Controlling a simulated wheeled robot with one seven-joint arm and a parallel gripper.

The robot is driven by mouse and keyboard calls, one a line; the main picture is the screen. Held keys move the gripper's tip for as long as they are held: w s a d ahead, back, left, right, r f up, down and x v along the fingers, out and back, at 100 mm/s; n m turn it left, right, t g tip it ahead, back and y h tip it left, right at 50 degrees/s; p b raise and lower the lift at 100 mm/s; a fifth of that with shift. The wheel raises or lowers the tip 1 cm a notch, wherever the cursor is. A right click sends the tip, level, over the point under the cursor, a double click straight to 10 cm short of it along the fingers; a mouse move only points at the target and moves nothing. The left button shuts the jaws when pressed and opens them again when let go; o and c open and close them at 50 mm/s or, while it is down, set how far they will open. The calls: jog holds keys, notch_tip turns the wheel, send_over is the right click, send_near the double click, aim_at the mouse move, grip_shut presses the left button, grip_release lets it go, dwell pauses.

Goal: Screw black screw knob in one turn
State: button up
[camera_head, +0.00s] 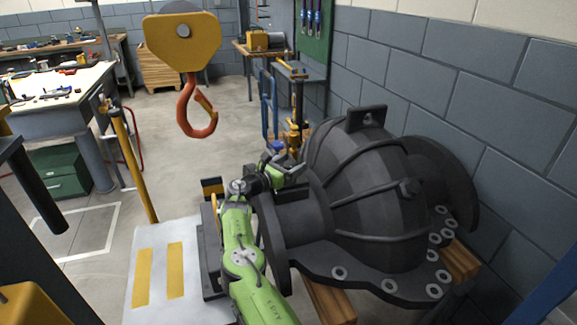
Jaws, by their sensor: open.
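A large dark grey split casing (345,165) lies on wooden beams at the right, with a round flange facing left. No other black screw knob can be made out clearly. My gripper (290,165), at the end of my green arm, is open beside the casing's upper left, above the left flange. Its fingertips are small, and what lies between them is unclear.
A yellow crane block with an orange hook (197,108) hangs left of my gripper. A white plate with yellow stripes (160,270) is at the front left. A block wall (480,90) stands close behind the casing at right. Open floor lies left of centre.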

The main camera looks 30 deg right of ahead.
jog(key=p+v, duration=0.4)
jog(key=v, duration=1.1)
jog(key=shift+a, duration=0.4)
jog(key=shift+s, duration=0.1)
